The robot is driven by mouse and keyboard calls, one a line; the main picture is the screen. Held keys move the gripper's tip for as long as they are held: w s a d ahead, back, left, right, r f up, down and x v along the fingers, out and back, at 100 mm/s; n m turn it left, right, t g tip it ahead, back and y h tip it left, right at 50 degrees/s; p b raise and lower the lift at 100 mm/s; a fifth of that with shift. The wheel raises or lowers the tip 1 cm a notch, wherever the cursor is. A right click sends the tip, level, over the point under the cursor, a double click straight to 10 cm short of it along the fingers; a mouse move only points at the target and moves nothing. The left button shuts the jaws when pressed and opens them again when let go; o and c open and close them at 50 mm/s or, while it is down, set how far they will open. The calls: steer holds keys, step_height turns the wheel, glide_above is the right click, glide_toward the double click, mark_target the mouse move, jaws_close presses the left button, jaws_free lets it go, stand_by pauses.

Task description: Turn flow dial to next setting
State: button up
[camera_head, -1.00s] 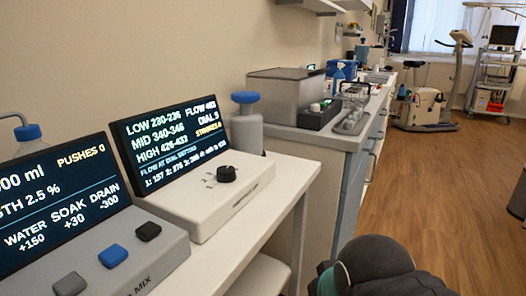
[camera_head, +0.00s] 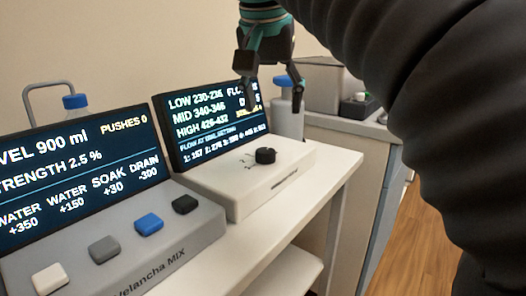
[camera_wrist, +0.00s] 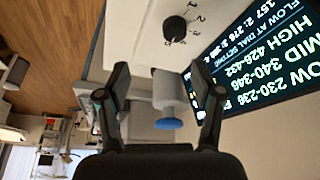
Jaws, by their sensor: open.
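The black round flow dial (camera_head: 265,156) sits on the white sloping top of a box (camera_head: 243,186), with small setting numbers beside it. It also shows near the top of the wrist view (camera_wrist: 174,28); its exact setting is unclear. The display (camera_head: 200,128) behind it lists LOW, MID and HIGH ranges and flow per dial setting; my gripper hides part of its right side. My gripper (camera_head: 272,84) is open and empty, above and behind the dial in the head view, apart from it. Its two spread fingers (camera_wrist: 157,76) show in the wrist view.
A grey box with several push buttons (camera_head: 149,222) and its own screen (camera_head: 70,165) stands to the left. The white table (camera_head: 335,167) has bare room at the right.

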mark_target(265, 150)
steer(key=shift+m, duration=0.4)
steer(key=b+x, duration=0.2)
steer(key=x, duration=0.2)
steer(key=a+b+x, duration=0.1)
steer(key=x, duration=0.2)
steer(key=w+a+b+x, duration=0.1)
steer(key=b+x, duration=0.1)
steer(key=x, duration=0.2)
steer(key=shift+w+a+f+b, duration=0.1)
steer(key=shift+f+b, duration=0.2)
steer(key=shift+b, duration=0.05)
steer(key=c, duration=1.1)
steer(key=shift+c, duration=0.2)
